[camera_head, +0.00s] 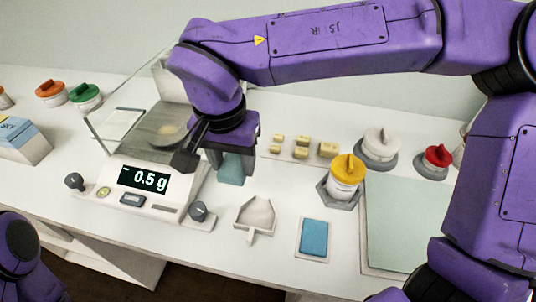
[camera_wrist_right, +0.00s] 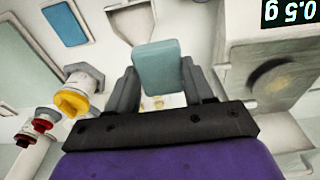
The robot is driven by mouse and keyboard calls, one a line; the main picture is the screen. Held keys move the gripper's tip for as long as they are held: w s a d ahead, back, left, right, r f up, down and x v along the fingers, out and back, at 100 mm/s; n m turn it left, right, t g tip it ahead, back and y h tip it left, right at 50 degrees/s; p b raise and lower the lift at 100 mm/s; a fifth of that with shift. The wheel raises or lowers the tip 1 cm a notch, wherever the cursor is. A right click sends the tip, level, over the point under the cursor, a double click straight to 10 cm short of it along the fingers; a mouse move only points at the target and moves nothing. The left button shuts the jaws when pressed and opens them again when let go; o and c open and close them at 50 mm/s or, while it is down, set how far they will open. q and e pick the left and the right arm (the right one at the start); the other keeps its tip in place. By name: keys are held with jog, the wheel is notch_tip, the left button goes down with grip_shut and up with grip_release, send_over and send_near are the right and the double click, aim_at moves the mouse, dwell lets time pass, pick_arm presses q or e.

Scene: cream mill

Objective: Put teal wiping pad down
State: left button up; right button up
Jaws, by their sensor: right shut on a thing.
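The teal wiping pad (camera_head: 231,172) is held in my right gripper (camera_head: 228,160), just right of the balance. In the right wrist view the pad (camera_wrist_right: 157,66) sits between the two dark fingers of my right gripper (camera_wrist_right: 158,85), which are shut on its sides. The pad appears to hang above the white bench; I cannot tell whether its lower edge touches anything. My left gripper is not in view; only a purple part of my left arm shows at the lower left.
The balance (camera_head: 133,200) reads 0.5 g. A white scoop (camera_head: 255,215), a blue pad (camera_head: 314,238) on a white tray, a yellow-lidded jar (camera_head: 346,175), small yellow-topped weights (camera_head: 301,153) and a pale green mat (camera_head: 395,225) lie around. Bare bench shows between the scoop and the weights.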

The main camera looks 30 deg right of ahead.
jog(key=shift+d, duration=0.4)
jog(key=d+f+p, duration=0.2)
jog(key=d+f, duration=0.1)
jog(key=d, duration=0.5)
send_over(285, 177)
jog(key=a, duration=0.1)
notch_tip(285, 177, down, 6)
jog(key=shift+a+r, duration=0.15)
jog(key=shift+r, duration=0.05)
jog(key=f, duration=0.2)
jog(key=d+f, duration=0.1)
jog(key=shift+s+b, duration=0.35)
jog(key=shift+s, duration=0.05)
jog(key=shift+w+f, duration=0.1)
jog(key=shift+f, duration=0.3)
jog(key=shift+w+f, duration=0.15)
jog(key=shift+w, duration=0.1)
jog(key=shift+s, duration=0.15)
jog(key=o, duration=0.9)
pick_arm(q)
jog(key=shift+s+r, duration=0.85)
pick_arm(e)
jog(key=shift+o, duration=0.2)
jog(key=shift+f, duration=0.1)
